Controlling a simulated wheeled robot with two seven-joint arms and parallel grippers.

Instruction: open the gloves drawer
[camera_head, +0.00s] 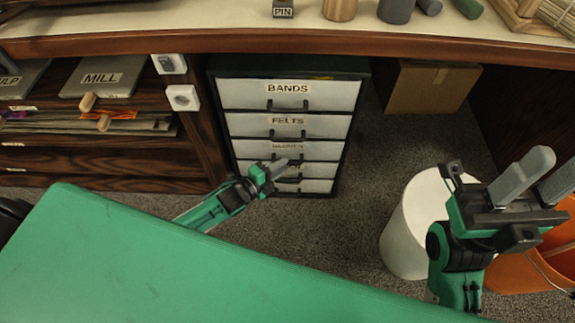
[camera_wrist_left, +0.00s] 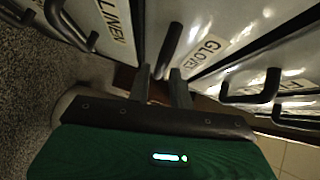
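The gloves drawer (camera_head: 252,147) is the third front down in a dark cabinet and looks shut. In the head view my left gripper (camera_head: 283,164) covers part of the lower fronts. My right gripper (camera_head: 537,172) is raised at the right, fingers apart and empty.
Bands (camera_head: 240,95) and felts (camera_head: 250,126) drawers are above; the linen drawer (camera_wrist_left: 112,12) is beside it in the wrist view. A white bin (camera_head: 402,225) and an orange bucket (camera_head: 520,272) stand right. The floor before the cabinet is clear.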

